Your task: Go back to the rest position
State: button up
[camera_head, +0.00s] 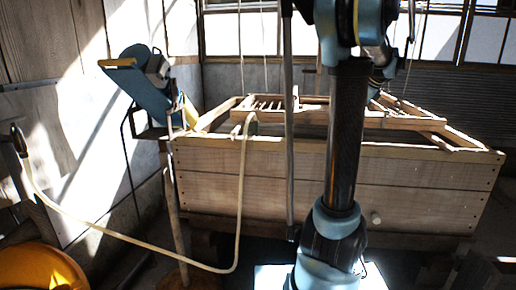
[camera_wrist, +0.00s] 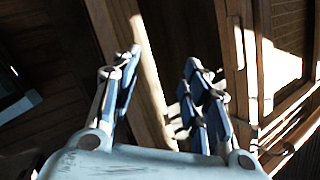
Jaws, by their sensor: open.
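The mould, a wooden frame (camera_head: 405,123), lies over the top of a large wooden vat (camera_head: 215,185) in the head view. Thin cords hang down towards it from above. My arm stands in front of the vat and hides part of both. In the wrist view my gripper (camera_wrist: 161,72) is open, with its two blue fingers apart and nothing between them. Wooden bars show behind the fingers, and I cannot tell how far away they are. In the head view the gripper's fingers cannot be made out behind the arm.
A pale hose (camera_head: 238,200) loops from the left wall over the vat's front edge. A blue panel (camera_head: 146,92) stands tilted on a support at the left. A yellow rounded container (camera_head: 40,268) is at the lower left. Windows and walls close off the back.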

jog(key=s+a+f+n+g, duration=0.1)
jog(key=s+a+f+n, duration=0.45)
jog(key=s+a, duration=0.3)
jog(key=s+a+f+n+g, duration=0.2)
jog(key=s+a+f+n, duration=0.2)
jog(key=s+a+n, duration=0.4)
jog(key=s+a+f+n+h, duration=0.1)
jog(key=s+a+f+n, duration=0.2)
jog(key=s+f+n, duration=0.2)
jog(key=s+a+f+n+g, duration=0.1)
jog(key=s+a+f+n, duration=0.2)
jog(key=s+f+n, duration=0.3)
jog(key=s+f, duration=0.5)
jog(key=s, duration=0.2)
jog(key=shift+a+h, duration=0.3)
jog(key=shift+h, duration=0.1)
jog(key=shift+f+n, duration=0.1)
jog(key=shift+n, duration=0.15)
jog(key=shift+w+f, duration=0.2)
jog(key=shift+w, duration=0.3)
